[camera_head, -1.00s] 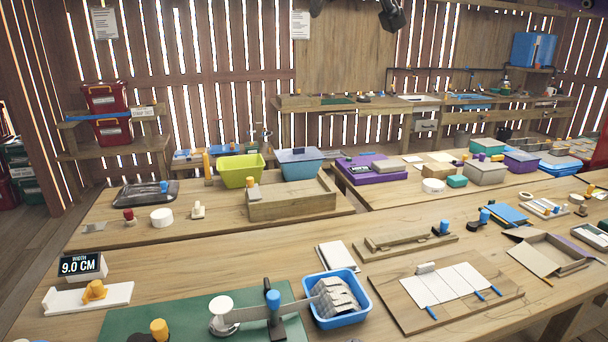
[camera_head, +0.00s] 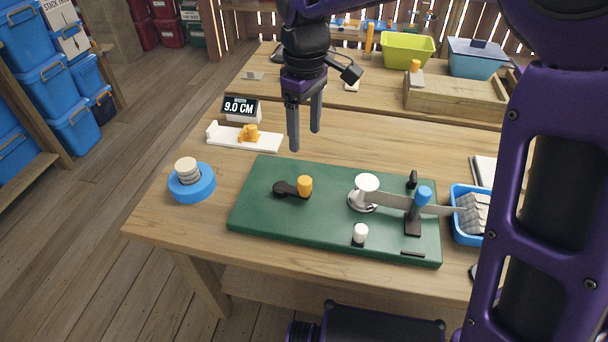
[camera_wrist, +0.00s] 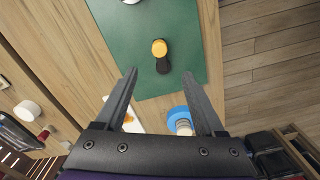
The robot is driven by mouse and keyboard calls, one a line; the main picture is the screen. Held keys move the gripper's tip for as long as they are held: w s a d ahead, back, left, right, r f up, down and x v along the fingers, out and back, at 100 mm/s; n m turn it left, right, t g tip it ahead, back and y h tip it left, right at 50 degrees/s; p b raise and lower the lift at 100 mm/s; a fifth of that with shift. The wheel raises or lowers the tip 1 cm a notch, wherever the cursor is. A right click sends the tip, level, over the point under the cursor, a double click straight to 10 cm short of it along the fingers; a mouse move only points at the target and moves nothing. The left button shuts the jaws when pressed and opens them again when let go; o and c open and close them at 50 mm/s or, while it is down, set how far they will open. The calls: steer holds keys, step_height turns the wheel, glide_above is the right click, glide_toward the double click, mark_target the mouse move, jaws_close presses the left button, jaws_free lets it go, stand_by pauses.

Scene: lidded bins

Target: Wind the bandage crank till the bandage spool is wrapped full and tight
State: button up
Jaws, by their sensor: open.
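The crank is a black arm with an upright orange knob (camera_head: 305,186) on the green board (camera_head: 262,222); it also shows in the wrist view (camera_wrist: 160,50). A white spool (camera_head: 367,186) stands on the same board to the right, with a grey strip running from it past a black post with a blue knob (camera_head: 422,196) to the blue tray (camera_head: 468,240) of grey folded bandage (camera_head: 474,214). My gripper (camera_head: 304,140) is open and empty, pointing down above the table behind the crank. In the wrist view its fingers (camera_wrist: 165,88) are spread, with the crank beyond them.
A white short peg (camera_head: 360,234) stands on the board's front. A 9.0 cm display (camera_head: 241,108) and a white gauge with an orange slider (camera_head: 248,133) lie behind. A blue round holder (camera_head: 191,187) with pale discs sits at the left table edge. My arm covers the right side.

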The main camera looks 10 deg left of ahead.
mark_target(305, 180)
step_height(305, 180, down, 15)
steer(key=b, duration=0.2)
steer(key=shift+r+b, duration=0.15)
steer(key=shift+b, duration=0.15)
jaws_close()
stand_by(1.2)
